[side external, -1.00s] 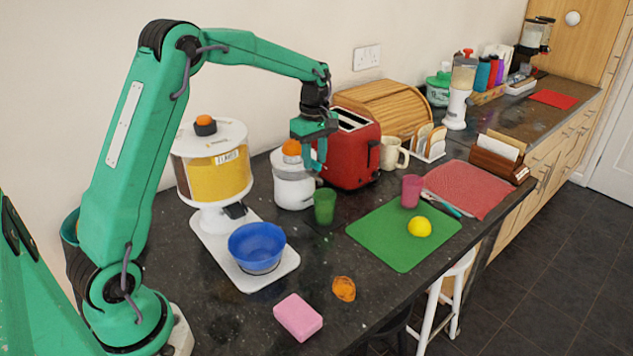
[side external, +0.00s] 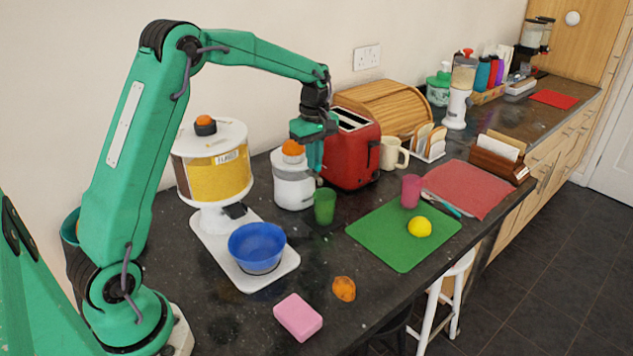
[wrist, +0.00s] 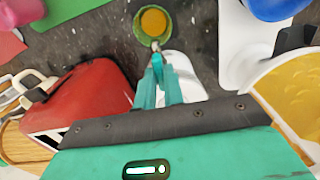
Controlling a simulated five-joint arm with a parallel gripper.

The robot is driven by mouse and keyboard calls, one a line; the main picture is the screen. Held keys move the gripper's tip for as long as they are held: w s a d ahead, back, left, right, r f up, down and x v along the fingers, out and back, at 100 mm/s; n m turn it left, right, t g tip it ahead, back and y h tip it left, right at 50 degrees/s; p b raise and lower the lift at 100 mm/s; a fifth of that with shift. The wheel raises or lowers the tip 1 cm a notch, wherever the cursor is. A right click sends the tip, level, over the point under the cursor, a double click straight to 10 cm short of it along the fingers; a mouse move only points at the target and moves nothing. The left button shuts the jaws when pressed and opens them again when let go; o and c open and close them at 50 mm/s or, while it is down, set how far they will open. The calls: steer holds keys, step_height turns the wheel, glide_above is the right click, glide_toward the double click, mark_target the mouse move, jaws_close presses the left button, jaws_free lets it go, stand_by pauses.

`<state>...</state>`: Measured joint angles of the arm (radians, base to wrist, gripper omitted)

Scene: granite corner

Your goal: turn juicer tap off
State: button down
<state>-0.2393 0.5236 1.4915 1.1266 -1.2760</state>
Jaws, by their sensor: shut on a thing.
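The juicer (side external: 293,190) is a white body with an orange on top, left of the red toaster. My gripper (side external: 316,168) reaches down along its front right side. In the wrist view the white juicer (wrist: 190,72) is partly hidden behind my fingers. The fingertips of my gripper (wrist: 157,56) are together on the small grey tap (wrist: 156,45) at the juicer's front. A green cup (side external: 324,207) stands below the tap; in the wrist view the cup (wrist: 137,30) holds orange liquid. My fingers partly hide the tap, so its exact angle is hard to tell.
The red toaster (side external: 350,160) stands close on the right of my gripper. A dispenser with yellow contents (side external: 215,180) and a blue bowl (side external: 257,246) are at left. A green mat (side external: 385,240) bears a lemon (side external: 419,227). A pink sponge (side external: 298,317) lies at the front.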

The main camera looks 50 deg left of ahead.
steer(key=m, duration=0.8)
steer(key=shift+m, duration=0.4)
steer(key=m, duration=0.4)
steer(key=shift+r, duration=0.1)
steer(key=m, duration=0.4)
steer(key=shift+m, duration=0.3)
steer(key=c, duration=1.5)
jaws_free()
